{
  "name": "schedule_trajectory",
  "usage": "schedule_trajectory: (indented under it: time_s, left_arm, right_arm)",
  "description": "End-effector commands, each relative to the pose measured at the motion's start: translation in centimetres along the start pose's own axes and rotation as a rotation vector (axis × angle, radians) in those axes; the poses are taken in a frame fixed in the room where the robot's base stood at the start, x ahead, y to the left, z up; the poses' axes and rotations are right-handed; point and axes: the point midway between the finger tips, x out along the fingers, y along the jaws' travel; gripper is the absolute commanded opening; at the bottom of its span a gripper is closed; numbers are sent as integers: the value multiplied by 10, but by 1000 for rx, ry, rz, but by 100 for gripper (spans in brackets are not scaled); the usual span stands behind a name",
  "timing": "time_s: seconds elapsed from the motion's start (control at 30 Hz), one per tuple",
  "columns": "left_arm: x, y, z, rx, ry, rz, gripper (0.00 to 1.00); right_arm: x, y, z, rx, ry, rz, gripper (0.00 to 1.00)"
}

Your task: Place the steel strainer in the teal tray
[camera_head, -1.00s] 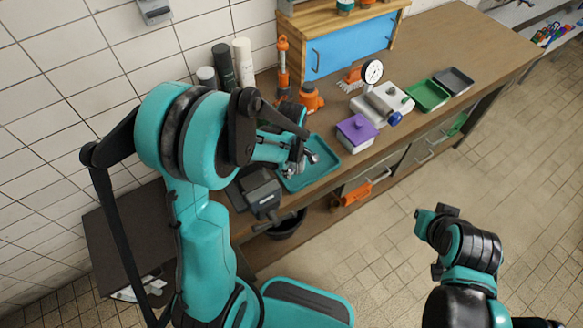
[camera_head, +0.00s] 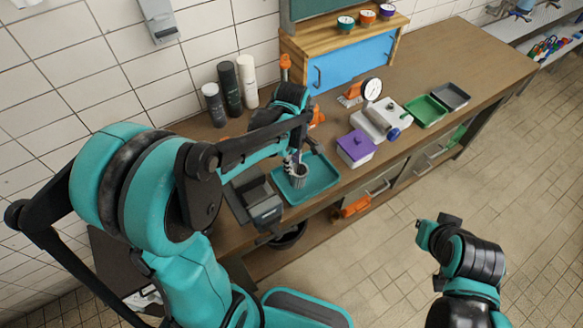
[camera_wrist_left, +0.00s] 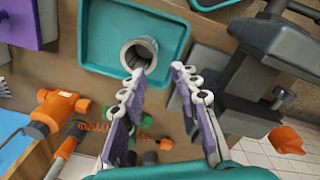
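The teal tray (camera_head: 322,178) lies on the brown bench, and its rim crosses the top of the left wrist view (camera_wrist_left: 95,45). The grey steel strainer (camera_head: 298,180) is in the tray near its left part. It appears to stand upright, with its round open end showing in the left wrist view (camera_wrist_left: 138,54). My left gripper (camera_head: 292,162) is at the strainer; in the left wrist view its purple-padded fingers (camera_wrist_left: 160,76) are spread, with one fingertip very near or touching the strainer's rim. My right gripper (camera_head: 432,232) is away over the floor, its fingers not distinguishable.
A dark vice-like device (camera_head: 258,197) stands close left of the tray. A purple-lidded box (camera_head: 356,147), a gauge (camera_head: 372,88), a green tray (camera_head: 426,111) and a dark tray (camera_head: 452,96) are to the right. Several bottles (camera_head: 230,88) stand by the wall.

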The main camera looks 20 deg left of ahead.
Motion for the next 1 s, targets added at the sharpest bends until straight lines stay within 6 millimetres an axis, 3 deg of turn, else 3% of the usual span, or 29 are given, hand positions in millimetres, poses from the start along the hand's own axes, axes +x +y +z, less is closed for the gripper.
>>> schedule_trajectory:
  time_s: [0.17,0.3,0.5,0.7,1.0]
  left_arm:
    - [-24,-15,2,160,15,66,31]
    - [-51,-40,6,463,72,183,31]
    - [-77,-79,11,931,238,336,31]
    - [-83,-104,15,1260,412,408,31]
    - [-84,-110,16,1384,490,423,31]
  right_arm:
    - [0,0,0,0,0,0,0]
    - [0,0,0,0,0,0,0]
    - [0,0,0,0,0,0,0]
    - [0,0,0,0,0,0,0]
    - [0,0,0,0,0,0,0]
